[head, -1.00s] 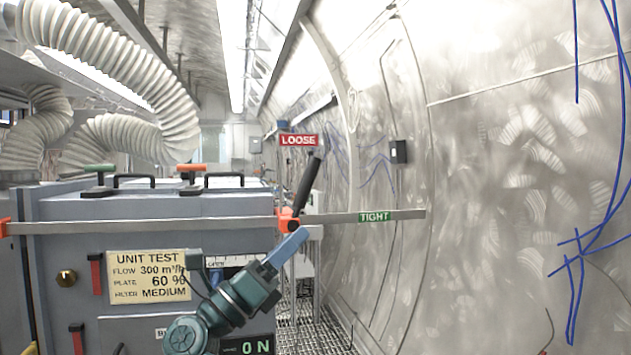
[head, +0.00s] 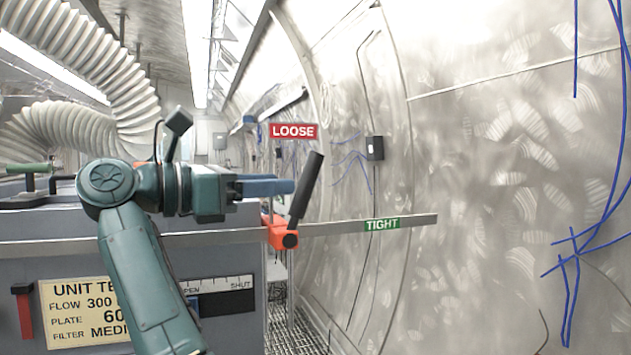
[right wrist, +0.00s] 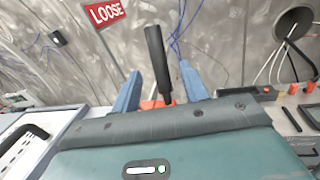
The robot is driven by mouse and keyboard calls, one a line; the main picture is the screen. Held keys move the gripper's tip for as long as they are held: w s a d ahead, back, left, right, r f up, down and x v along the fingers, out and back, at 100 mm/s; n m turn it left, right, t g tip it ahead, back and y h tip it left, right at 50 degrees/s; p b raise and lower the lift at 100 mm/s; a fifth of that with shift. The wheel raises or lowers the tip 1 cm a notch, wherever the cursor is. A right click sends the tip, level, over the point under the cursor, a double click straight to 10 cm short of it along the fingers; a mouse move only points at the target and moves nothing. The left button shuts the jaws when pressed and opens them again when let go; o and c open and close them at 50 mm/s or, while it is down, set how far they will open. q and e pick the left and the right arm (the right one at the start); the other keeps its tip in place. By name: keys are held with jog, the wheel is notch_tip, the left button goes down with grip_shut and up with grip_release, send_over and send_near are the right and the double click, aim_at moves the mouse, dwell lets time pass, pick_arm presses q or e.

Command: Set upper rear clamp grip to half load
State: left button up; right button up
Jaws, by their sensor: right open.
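The clamp grip is a black lever (head: 306,190) on an orange clamp body (head: 280,232), which sits on a long metal bar (head: 340,228). The lever stands up, tilted a little right. A red LOOSE sign (head: 294,131) is above it and a green TIGHT label (head: 382,225) is on the bar to its right. My right gripper (head: 288,186) is level beside the lever. In the right wrist view, the lever (right wrist: 157,55) shows between the two blue fingers of the open gripper (right wrist: 160,88), with gaps on both sides. My left gripper is out of view.
The grey test unit (head: 120,265) with a yellow UNIT TEST plate (head: 62,315) stands left, partly behind my right arm. A ribbed white hose (head: 115,65) hangs above. The curved steel wall (head: 500,200) is right, with free space before it.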

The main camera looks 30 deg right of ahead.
aim_at(315, 182)
jog(key=d, duration=0.8)
jog(key=shift+s+d+p, duration=0.15)
jog(key=shift+d+p, duration=0.2)
grip_shut()
